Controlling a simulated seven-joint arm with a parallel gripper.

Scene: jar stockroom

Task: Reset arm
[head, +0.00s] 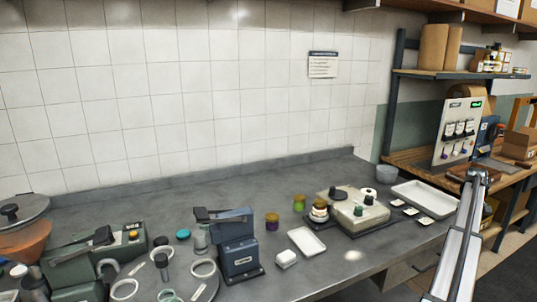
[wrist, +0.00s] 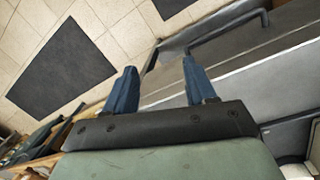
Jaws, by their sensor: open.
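My gripper (wrist: 158,88) is in the wrist view, its two blue fingers spread wide apart. It is open, with nothing between the fingers. Beyond it show floor tiles and the front of a grey cabinet, with a bar handle (wrist: 228,32) near the right finger. In the head view a pale metal arm-like part stands at the right edge, but I cannot make out my gripper there.
The grey counter (head: 345,262) holds a blue machine (head: 238,243), a green machine (head: 75,262), a pale device (head: 352,212), small jars and a white tray (head: 425,198). A wooden bench (head: 405,158) and shelves stand at the right. Dark mats (wrist: 62,68) lie on the floor.

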